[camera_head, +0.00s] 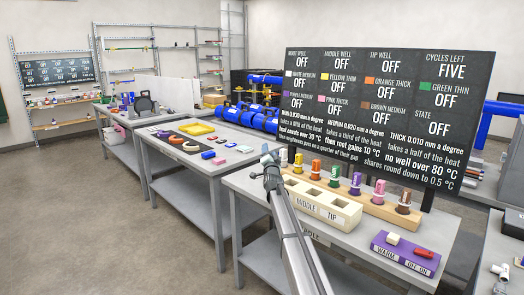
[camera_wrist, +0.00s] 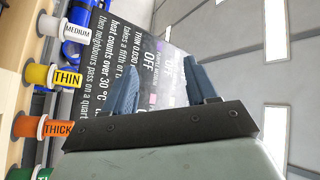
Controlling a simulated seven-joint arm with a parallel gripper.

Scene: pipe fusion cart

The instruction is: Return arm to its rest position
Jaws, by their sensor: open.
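My gripper (camera_head: 271,157) is raised over the left end of the near cart (camera_head: 350,240), in front of the black sign board (camera_head: 390,110). In the wrist view its two blue-grey fingers (camera_wrist: 162,85) stand apart, with nothing between them. My grey arm reaches up to it from the bottom of the head view. The cream well block (camera_head: 322,203) marked MIDDLE and TIP sits just right of the arm, and the arm hides its left part. Behind it, a wooden rack (camera_head: 398,221) holds several coloured labelled spools. The board's wells and STATE all read OFF; cycles left reads FIVE.
A purple switch box (camera_head: 405,257) with white and red buttons sits at the cart's front right. A second bench (camera_head: 190,165) at left holds a yellow tray (camera_head: 198,128), a dark mat and small blocks. Blue pipes (camera_head: 250,117) lie behind. Open floor (camera_head: 80,220) is at left.

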